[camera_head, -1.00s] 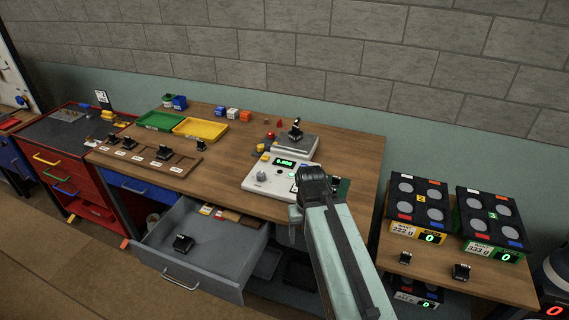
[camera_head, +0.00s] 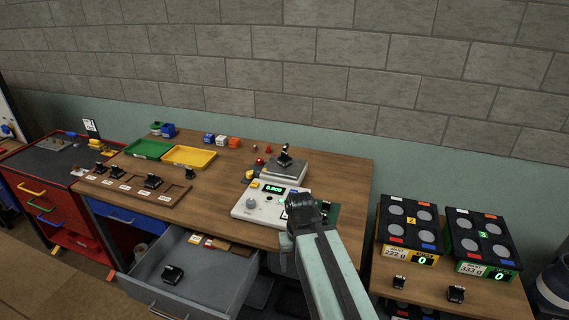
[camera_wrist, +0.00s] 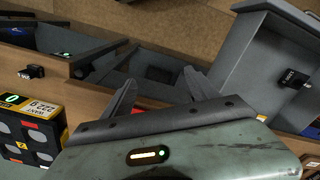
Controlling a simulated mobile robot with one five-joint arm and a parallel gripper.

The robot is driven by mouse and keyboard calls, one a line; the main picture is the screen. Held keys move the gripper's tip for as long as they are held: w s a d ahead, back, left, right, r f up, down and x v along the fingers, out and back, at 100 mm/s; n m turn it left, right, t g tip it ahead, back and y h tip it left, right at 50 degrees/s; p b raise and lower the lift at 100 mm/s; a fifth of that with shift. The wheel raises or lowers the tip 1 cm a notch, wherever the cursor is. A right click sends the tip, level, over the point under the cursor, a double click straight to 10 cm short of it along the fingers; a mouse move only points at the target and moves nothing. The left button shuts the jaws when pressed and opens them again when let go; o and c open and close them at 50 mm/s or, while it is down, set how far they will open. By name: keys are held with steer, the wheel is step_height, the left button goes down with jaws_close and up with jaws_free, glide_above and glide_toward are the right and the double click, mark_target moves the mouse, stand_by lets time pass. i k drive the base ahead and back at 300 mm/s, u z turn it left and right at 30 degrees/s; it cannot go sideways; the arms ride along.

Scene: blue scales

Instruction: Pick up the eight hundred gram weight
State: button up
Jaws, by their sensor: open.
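A black weight (camera_head: 285,157) stands upright on the pan of the scale on the wooden desk in the head view. The scale's green display (camera_head: 273,188) seems to read 0.800; no mark on this weight is legible. My gripper (camera_wrist: 160,75) is open and empty in the wrist view, its two fingers apart. In the head view, the end of my arm (camera_head: 303,208) is in front of the scale, to the right of and nearer than the weight. Another black weight (camera_head: 172,274) lies in the open grey drawer; it also shows in the wrist view (camera_wrist: 293,78).
The open drawer (camera_head: 225,290) juts out from the desk front. Several black weights sit in a wooden rack (camera_head: 177,196) at left. Green (camera_head: 148,148) and yellow (camera_head: 190,156) trays lie behind it. Several black pads and two small weights are on the right table (camera_head: 430,290).

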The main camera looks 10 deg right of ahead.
mark_target(284, 161)
steer(key=u, duration=0.65)
steer(key=i, duration=1.05)
steer(key=u, duration=1.25)
